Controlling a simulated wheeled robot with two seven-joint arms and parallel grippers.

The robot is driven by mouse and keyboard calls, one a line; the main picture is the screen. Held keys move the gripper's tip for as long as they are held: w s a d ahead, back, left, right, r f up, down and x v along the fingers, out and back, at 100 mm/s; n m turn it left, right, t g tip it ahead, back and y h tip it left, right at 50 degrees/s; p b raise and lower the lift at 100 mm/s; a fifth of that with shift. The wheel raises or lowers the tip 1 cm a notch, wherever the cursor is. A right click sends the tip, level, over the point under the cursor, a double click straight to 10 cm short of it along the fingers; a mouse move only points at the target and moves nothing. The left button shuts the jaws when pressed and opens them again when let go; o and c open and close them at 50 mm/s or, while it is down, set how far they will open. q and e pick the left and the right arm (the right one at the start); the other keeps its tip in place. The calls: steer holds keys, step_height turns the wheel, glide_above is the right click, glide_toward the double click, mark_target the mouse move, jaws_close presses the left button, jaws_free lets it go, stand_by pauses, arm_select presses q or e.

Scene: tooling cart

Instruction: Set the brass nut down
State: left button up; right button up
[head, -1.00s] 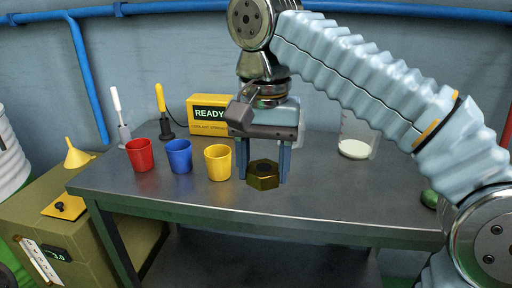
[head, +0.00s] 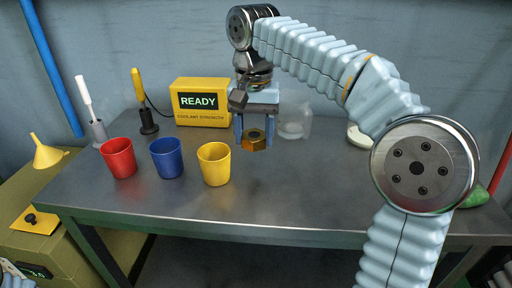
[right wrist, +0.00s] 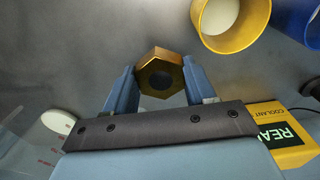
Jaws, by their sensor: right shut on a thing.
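The brass nut (head: 253,142), a six-sided gold piece with a dark hole, is between the fingers of my right gripper (head: 255,130). The gripper points down and is shut on it, right of and a little behind the yellow cup. In the right wrist view, the nut (right wrist: 160,58) sits at the fingertips of the same gripper (right wrist: 160,80), over grey metal. I cannot tell whether its underside touches the cart top (head: 300,195). My left gripper is not in view.
Red (head: 118,158), blue (head: 166,158) and yellow (head: 214,165) cups stand in a row at left. A yellow READY box (head: 203,101) stands behind. A clear vessel (head: 293,124) is right of the gripper. The front middle of the cart is clear.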

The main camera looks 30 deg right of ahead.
mark_target(256, 162)
steer(key=shift+w+d+f, duration=0.3)
steer(key=shift+w+f, duration=0.15)
steer(key=shift+f, duration=0.2)
steer(key=f, duration=0.2)
steer(key=w+d+f, duration=0.1)
steer(key=shift+w+f, duration=0.1)
steer(key=shift+f, duration=0.25)
steer(key=shift+a+f, duration=0.1)
steer(key=shift+f, duration=0.4)
steer(key=shift+f, duration=0.1)
steer(key=o, duration=1.3)
